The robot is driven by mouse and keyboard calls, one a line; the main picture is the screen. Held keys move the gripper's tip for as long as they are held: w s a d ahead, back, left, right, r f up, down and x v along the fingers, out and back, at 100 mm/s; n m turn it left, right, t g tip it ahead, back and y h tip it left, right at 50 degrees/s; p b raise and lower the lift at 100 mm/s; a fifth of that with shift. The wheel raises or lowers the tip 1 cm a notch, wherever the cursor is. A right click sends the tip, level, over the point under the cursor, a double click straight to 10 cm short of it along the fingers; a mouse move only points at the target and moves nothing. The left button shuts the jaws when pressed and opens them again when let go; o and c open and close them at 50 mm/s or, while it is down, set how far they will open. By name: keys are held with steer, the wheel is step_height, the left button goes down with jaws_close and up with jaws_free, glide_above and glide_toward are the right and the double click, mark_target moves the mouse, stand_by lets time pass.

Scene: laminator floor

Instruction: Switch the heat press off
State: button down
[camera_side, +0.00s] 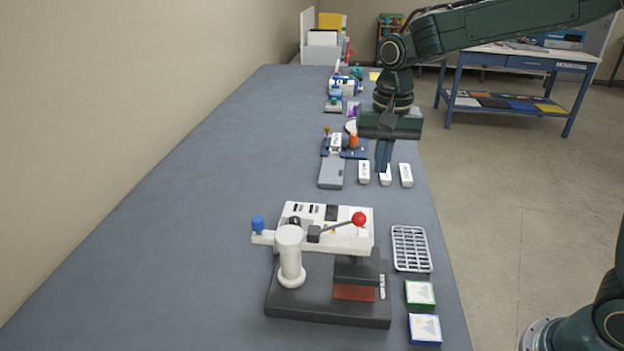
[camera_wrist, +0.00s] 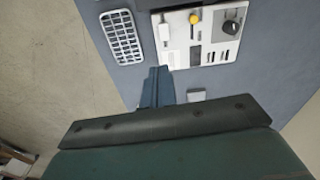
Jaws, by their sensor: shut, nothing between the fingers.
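The heat press (camera_side: 330,265) stands in the near part of the bench, with a dark base and a white top. A lever with a red ball (camera_side: 359,218) lies across the top, and a blue knob (camera_side: 258,223) sits at its left end. Which part is the power switch I cannot tell. My gripper (camera_side: 382,170) is shut and empty, pointing down beyond the press, above the white blocks; its fingers (camera_wrist: 157,72) show below the panel.
White blocks (camera_side: 364,172) lie beneath my gripper. A wire rack (camera_side: 410,248) and two picture tiles (camera_side: 420,294) lie right of the press. A grey device (camera_side: 332,172) and other equipment stand farther back. The bench's left side is clear.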

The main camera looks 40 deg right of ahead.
mark_target(363, 231)
steer(key=shift+w+a+f+m+g, duration=0.2)
steer(key=shift+w+f+m+g, duration=0.15)
steer(key=shift+w+f, duration=0.85)
steer(key=shift+s+f, duration=0.1)
step_height(363, 231, down, 14)
steer(key=shift+r, duration=0.1)
stand_by(0.5)
steer(key=shift+d+f, duration=0.1)
steer(key=shift+f, duration=0.1)
steer(key=shift+s+a+r, duration=0.25)
steer(key=shift+s+a, duration=0.2)
steer(key=shift+a, duration=0.1)
